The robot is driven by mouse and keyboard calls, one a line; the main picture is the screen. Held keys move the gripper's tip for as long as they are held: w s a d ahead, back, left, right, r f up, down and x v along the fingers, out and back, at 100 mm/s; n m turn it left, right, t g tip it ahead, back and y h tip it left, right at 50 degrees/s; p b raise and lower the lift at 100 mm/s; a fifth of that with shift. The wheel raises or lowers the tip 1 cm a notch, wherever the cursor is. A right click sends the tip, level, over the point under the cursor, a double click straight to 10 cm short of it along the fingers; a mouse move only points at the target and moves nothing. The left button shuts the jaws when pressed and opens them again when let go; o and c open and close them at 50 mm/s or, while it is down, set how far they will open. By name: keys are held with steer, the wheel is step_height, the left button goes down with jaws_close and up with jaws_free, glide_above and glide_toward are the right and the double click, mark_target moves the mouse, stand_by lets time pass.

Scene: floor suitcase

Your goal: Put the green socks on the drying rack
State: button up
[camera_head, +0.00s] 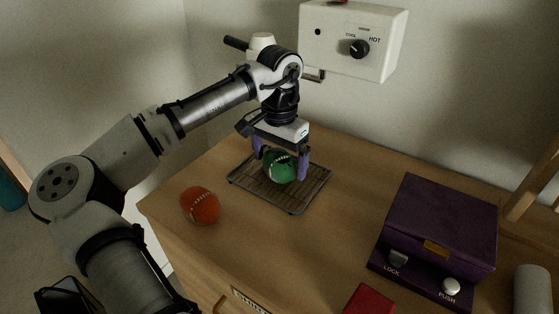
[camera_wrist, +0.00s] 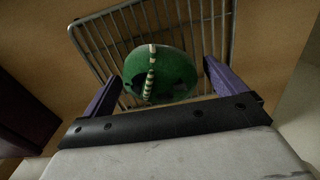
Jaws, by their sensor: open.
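The green socks (camera_head: 279,167) are a rolled ball with a pale striped band. They rest on the wire drying rack (camera_head: 314,190), which lies flat on the wooden dresser top. In the wrist view the green socks (camera_wrist: 160,75) sit over the bars of the drying rack (camera_wrist: 215,22). My gripper (camera_head: 281,166) is open, with its purple fingers on either side of the socks. In the wrist view my gripper (camera_wrist: 158,78) shows a finger at each side of the ball. I cannot tell whether the fingers touch it.
An orange-red rolled ball (camera_head: 201,205) sits left of the rack near the dresser edge. A purple box (camera_head: 437,222) with lock and push controls stands at right. A red object (camera_head: 369,300) is at the front. A white heater panel (camera_head: 352,38) is on the wall above.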

mark_target(280, 155)
step_height(280, 155, up, 11)
steer(key=shift+r, duration=0.2)
stand_by(0.3)
